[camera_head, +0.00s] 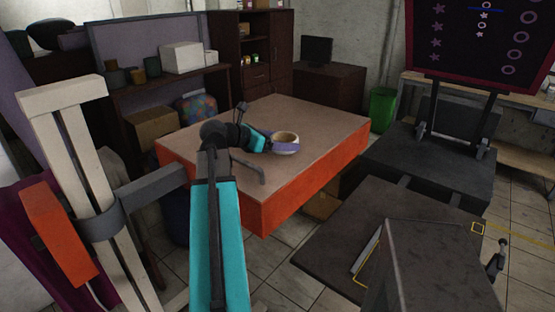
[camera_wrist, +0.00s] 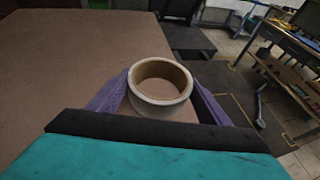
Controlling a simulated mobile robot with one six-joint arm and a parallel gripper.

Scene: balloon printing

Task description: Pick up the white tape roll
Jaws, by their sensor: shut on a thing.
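The white tape roll (camera_wrist: 160,103) sits between the two purple fingers of my gripper (camera_wrist: 158,101) in the wrist view. Its ring opening faces up and shows a brown inner core. The fingers press on it from the left and right sides. In the head view the tape roll (camera_head: 286,138) is at my gripper (camera_head: 281,148), over the orange-sided table (camera_head: 310,125). I cannot tell whether the roll touches the tabletop or is slightly above it.
The tabletop around the roll is bare. A green bin (camera_head: 382,108) stands beyond the table's right end. Shelves with a white box (camera_head: 182,57) are behind at the left. A dark board (camera_head: 482,38) on a stand is at the upper right.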

